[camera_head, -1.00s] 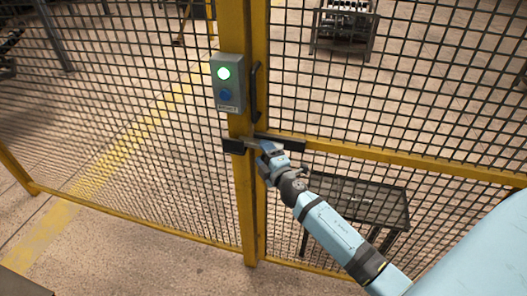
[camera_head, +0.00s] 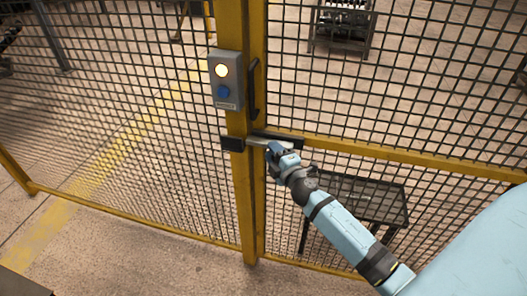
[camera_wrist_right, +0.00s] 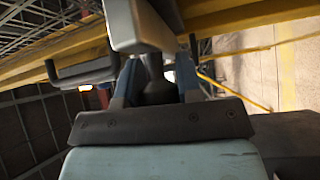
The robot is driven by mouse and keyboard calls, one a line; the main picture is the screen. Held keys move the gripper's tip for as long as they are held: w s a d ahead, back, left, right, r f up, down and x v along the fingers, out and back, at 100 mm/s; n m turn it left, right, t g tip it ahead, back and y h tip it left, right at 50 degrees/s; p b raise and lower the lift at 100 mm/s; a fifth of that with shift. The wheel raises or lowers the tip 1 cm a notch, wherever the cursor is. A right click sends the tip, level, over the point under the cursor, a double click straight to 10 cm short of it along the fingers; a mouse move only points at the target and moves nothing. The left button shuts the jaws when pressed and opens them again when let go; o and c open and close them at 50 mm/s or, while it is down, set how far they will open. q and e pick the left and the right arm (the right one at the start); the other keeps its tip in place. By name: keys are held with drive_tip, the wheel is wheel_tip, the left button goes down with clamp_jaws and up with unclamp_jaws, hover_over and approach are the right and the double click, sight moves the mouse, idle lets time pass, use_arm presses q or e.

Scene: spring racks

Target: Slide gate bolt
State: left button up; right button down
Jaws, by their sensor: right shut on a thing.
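The gate bolt (camera_head: 258,141) is a light metal bar lying across the yellow gate posts below the button box. Its dark housing shows on both sides of the gap: a block on the left post (camera_head: 232,144) and a plate on the gate rail (camera_head: 284,137). My right gripper (camera_head: 274,150) is at the right part of the bolt. In the right wrist view its two fingers (camera_wrist_right: 156,82) are closed around a dark knob or handle (camera_wrist_right: 155,88) below a pale bar. My left gripper is in neither view.
A grey button box (camera_head: 225,80) with an amber lamp and blue button is on the post. A dark vertical handle (camera_head: 254,88) stands beside it. Mesh panels fill both sides. A dark table (camera_head: 355,196) stands behind the mesh.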

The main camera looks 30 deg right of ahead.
drive_tip(key=shift+s+d, duration=0.25)
drive_tip(key=shift+s, duration=0.1)
drive_tip(key=c, duration=0.8)
unclamp_jaws()
drive_tip(key=shift+s+a+f+b, duration=0.2)
drive_tip(key=shift+s+b, duration=0.35)
drive_tip(key=shift+s, duration=1.75)
drive_tip(key=shift+s+a+f+b, duration=0.15)
drive_tip(key=shift+s+b, duration=0.35)
drive_tip(key=shift+s, duration=1.75)
drive_tip(key=shift+s+a+f+b, duration=0.2)
drive_tip(key=shift+s+b, duration=0.35)
drive_tip(key=shift+s, duration=1.75)
